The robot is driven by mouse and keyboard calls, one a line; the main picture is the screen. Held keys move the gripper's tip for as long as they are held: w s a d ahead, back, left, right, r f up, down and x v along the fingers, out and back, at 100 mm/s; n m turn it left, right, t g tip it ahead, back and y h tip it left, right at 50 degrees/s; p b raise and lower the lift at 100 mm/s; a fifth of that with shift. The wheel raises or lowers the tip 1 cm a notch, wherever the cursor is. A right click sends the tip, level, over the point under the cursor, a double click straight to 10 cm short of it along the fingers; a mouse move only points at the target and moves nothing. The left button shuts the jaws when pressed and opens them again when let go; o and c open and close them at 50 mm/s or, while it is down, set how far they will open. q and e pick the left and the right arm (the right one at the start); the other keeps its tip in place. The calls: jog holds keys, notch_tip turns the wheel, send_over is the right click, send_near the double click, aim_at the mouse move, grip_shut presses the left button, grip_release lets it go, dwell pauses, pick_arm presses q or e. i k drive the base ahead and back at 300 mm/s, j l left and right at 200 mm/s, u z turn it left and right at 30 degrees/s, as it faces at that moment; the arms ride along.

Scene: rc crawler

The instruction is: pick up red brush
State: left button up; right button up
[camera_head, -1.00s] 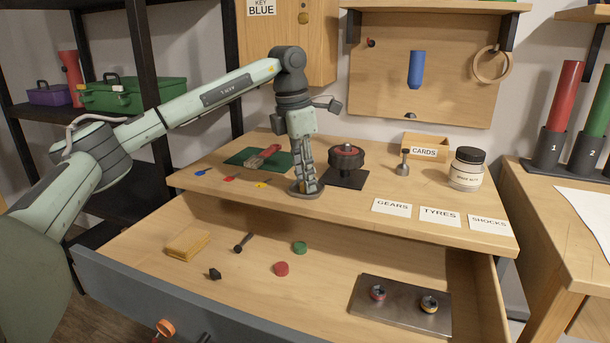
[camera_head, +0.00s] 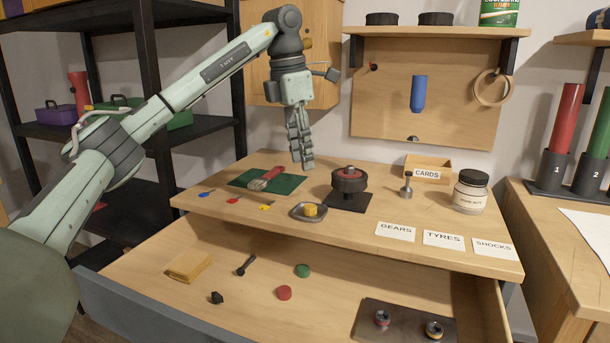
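The red brush (camera_head: 266,178) has a red handle and pale bristles. It lies on the dark green mat (camera_head: 286,184) at the back left of the workbench top. My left gripper (camera_head: 303,166) points down in the air above the bench, to the right of the brush and apart from it. Its fingers look close together, but I see them from the side and cannot tell if they are shut. No object shows in it. My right gripper is not in view.
A grey dish (camera_head: 325,212) with a yellow block (camera_head: 310,210) sits below my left gripper. A tyre on a stand (camera_head: 349,181) is to its right. Small coloured keys (camera_head: 233,200) lie in front of the mat. The open drawer (camera_head: 190,238) holds several small parts.

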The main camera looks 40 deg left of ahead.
aim_at(258, 184)
jog(key=u, duration=1.3)
